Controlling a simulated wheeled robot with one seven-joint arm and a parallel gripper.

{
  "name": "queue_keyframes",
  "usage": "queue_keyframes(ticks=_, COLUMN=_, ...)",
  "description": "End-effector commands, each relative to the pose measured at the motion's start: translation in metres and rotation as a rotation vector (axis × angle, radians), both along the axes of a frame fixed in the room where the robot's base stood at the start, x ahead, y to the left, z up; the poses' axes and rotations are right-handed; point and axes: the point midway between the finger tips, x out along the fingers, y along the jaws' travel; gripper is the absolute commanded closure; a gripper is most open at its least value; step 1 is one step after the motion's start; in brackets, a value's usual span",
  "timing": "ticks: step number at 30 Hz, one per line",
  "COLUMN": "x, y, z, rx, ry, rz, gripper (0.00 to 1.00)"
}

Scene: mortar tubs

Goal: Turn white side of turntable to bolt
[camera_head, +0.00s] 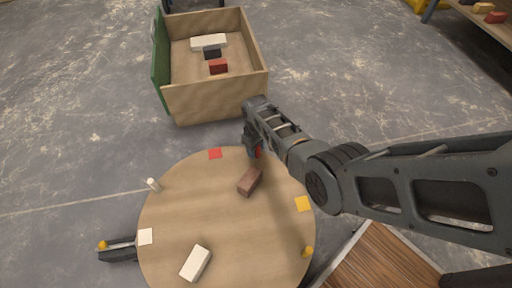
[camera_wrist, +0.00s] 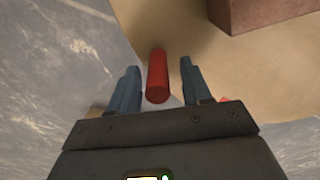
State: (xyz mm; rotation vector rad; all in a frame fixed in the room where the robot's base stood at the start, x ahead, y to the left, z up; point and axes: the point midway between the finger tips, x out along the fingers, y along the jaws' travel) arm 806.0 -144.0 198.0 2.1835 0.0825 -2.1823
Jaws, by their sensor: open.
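The white square is at the left, beside a dark bar with a yellow knob, perhaps the bolt (camera_head: 118,252). A white peg (camera_head: 152,184) stands at the upper left rim and a yellow peg (camera_head: 308,252) at the lower right. My gripper (camera_head: 252,150) is at the far rim. In the wrist view my gripper (camera_wrist: 159,67) is open, with a red peg (camera_wrist: 157,75) between its fingers.
A brown block (camera_head: 249,181) and a white block (camera_head: 195,263) lie on the disc. Behind it stands an open wooden box (camera_head: 215,101) with a green side, holding white, black and red blocks. A shelf (camera_head: 490,25) is at the upper right. Floor at the left is clear.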

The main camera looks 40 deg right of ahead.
Motion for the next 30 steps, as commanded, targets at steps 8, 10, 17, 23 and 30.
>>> queue_keyframes(ticks=8, x=0.001, y=0.000, z=0.047, rx=-0.001, ry=-0.002, rz=0.001, gripper=0.52)
queue_keyframes(ticks=10, x=0.000, y=0.001, z=0.057, rx=-0.001, ry=-0.002, rz=0.001, gripper=0.52)
queue_keyframes(ticks=17, x=0.001, y=0.001, z=0.073, rx=0.000, ry=-0.002, rz=0.001, gripper=0.52)
queue_keyframes(ticks=23, x=0.001, y=0.001, z=0.073, rx=0.000, ry=-0.002, rz=0.001, gripper=0.52)
queue_keyframes(ticks=30, x=0.001, y=0.001, z=0.073, rx=0.000, ry=-0.002, rz=0.001, gripper=0.52)
